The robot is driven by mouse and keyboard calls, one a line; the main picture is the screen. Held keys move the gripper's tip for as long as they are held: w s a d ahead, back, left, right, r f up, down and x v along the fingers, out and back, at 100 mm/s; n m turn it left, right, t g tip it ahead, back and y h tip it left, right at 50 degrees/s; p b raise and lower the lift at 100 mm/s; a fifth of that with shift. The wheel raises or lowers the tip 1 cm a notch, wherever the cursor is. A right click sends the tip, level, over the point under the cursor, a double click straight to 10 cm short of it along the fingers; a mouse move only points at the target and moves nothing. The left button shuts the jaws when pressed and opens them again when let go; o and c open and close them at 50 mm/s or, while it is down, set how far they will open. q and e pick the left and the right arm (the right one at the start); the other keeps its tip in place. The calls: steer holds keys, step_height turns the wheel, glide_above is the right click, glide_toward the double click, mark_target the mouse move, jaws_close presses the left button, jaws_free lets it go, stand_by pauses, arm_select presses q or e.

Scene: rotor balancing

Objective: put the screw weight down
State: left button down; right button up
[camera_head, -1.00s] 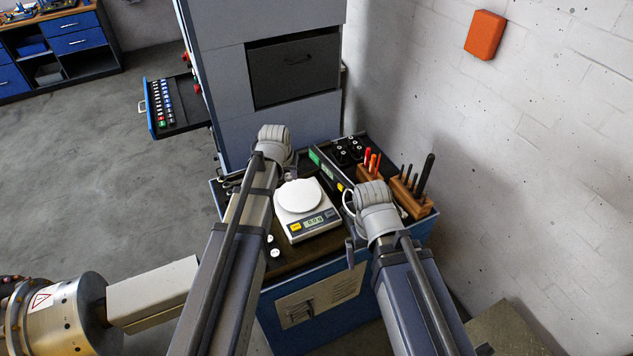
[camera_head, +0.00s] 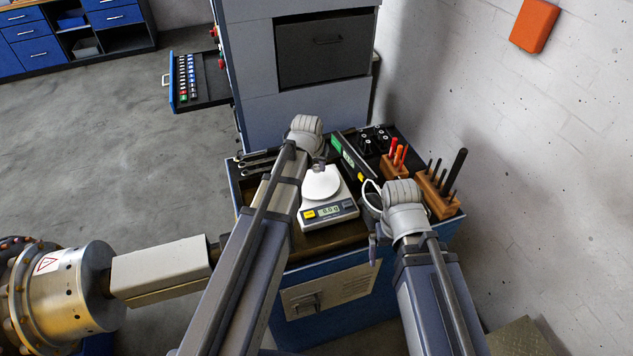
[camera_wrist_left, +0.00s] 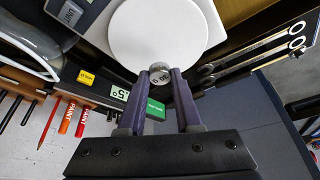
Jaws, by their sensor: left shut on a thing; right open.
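The screw weight (camera_wrist_left: 159,73), a small round silver piece with engraved marks, sits between the fingertips of my left gripper (camera_wrist_left: 160,78), which is shut on it. In the left wrist view it overlaps the near edge of the white round pan of the scale (camera_wrist_left: 158,30); whether it touches the pan I cannot tell. In the head view my left gripper (camera_head: 319,166) is over the back part of the scale (camera_head: 331,212), whose display is lit. My right gripper (camera_head: 374,240) is open, right of the scale at the bench's front; its fingers are small and partly hidden.
The blue bench (camera_head: 330,300) carries a wooden holder (camera_head: 437,197) with dark tools, a smaller block with red markers (camera_head: 394,158), and a black-and-green device (camera_head: 349,158). Wrenches (camera_wrist_left: 255,50) lie beside the scale. A large metal rotor part (camera_head: 65,285) stands at the left.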

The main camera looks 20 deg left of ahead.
mark_target(316, 172)
arm_select(q)
steer(key=shift+f+b, duration=1.9)
steer(key=shift+f, duration=0.2)
steer(key=shift+r, duration=0.1)
steer(key=c, duration=1.1)
jaws_free()
steer(key=shift+f, duration=0.2)
steer(key=o, duration=0.5)
steer(key=shift+r, duration=0.15)
